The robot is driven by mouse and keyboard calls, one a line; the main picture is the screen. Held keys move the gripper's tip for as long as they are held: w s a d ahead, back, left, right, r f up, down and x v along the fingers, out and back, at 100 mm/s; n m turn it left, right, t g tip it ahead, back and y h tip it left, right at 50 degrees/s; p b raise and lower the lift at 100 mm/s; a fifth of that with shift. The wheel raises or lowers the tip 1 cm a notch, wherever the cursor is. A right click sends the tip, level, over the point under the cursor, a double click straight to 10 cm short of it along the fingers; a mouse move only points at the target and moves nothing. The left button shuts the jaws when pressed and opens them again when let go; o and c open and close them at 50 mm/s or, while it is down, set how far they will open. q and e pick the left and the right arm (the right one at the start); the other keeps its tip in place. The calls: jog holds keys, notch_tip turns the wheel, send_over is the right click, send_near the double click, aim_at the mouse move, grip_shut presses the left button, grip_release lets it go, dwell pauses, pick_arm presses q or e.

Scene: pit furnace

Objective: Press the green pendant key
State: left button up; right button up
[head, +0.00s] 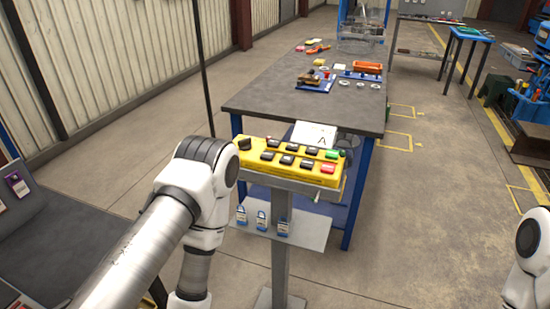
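The yellow pendant (310,180) lies on a grey stand in the middle of the head view, with two rows of mostly black keys on its top face. The green key (332,154) is at the right end of the far row. A red key (327,168) is just in front of it. My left arm bends close to the pendant's left end, and its lower part points down out of the picture. My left gripper is not in view. Only a piece of my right arm shows at the right edge, and its gripper is not in view.
A shelf (310,234) with several blue padlocks is fixed to the stand below the pendant. Behind it is a dark-topped workbench (265,98) with small parts. A dark table (50,240) is at the left. The floor (430,210) to the right is clear.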

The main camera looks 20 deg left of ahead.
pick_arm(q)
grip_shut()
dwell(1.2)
